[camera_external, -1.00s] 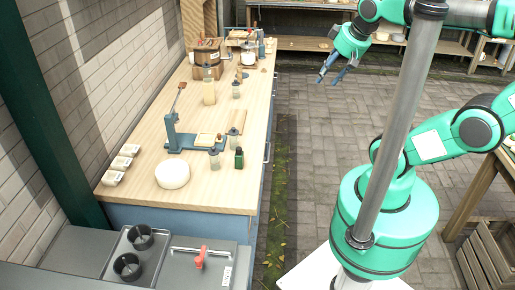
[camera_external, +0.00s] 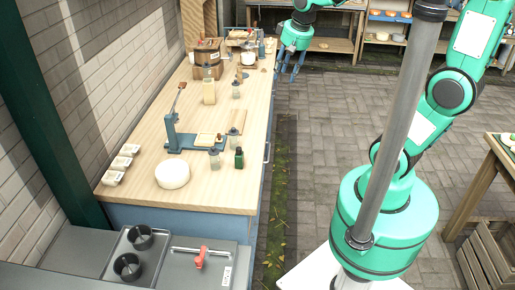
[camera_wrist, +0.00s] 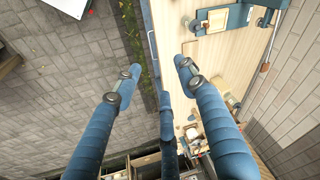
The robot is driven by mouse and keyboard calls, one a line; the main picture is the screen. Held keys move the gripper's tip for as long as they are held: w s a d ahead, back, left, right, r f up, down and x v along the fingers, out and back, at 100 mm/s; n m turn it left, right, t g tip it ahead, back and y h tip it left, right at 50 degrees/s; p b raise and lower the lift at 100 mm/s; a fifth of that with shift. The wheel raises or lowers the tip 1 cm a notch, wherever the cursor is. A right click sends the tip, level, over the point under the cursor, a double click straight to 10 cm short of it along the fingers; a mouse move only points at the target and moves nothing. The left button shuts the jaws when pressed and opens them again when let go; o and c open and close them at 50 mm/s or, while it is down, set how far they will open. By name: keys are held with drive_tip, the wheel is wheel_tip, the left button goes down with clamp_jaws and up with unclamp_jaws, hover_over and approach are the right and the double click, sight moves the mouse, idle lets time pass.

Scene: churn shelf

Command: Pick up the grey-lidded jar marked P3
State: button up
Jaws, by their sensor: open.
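Small pale jars with greyish lids stand on the wooden workbench (camera_external: 200,190) in the external view: one front jar (camera_external: 214,159) beside the blue press, and one farther jar (camera_external: 236,90) near the bench's right edge. No P3 mark is legible, so I cannot tell which jar carries it. My gripper (camera_external: 289,76) is open and empty, pointing down over the paving beyond the bench's right edge, toward its far end. In the wrist view my gripper (camera_wrist: 157,78) shows spread fingers with nothing between them, and a small round jar (camera_wrist: 232,101) is on the bench to their right.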

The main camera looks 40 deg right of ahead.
drive_tip(key=w+a+f+m+g, duration=0.2)
drive_tip(key=w+a+f, duration=0.4)
drive_tip(key=w+f, duration=0.5)
drive_tip(key=m+g, duration=0.1)
hover_over(234, 132)
drive_tip(key=f, duration=1.2)
drive_tip(key=shift+w+d, duration=0.1)
drive_tip(key=shift+d, duration=0.1)
drive_tip(key=shift+w+a+f, duration=0.15)
drive_tip(key=shift+f, duration=0.3)
drive_tip(key=shift+f+b, duration=0.9)
drive_tip(key=shift+f, duration=3.4)
drive_tip(key=shift+f, duration=0.1)
drive_tip(key=shift+f+b, duration=0.65)
drive_tip(key=shift+f, duration=1.85)
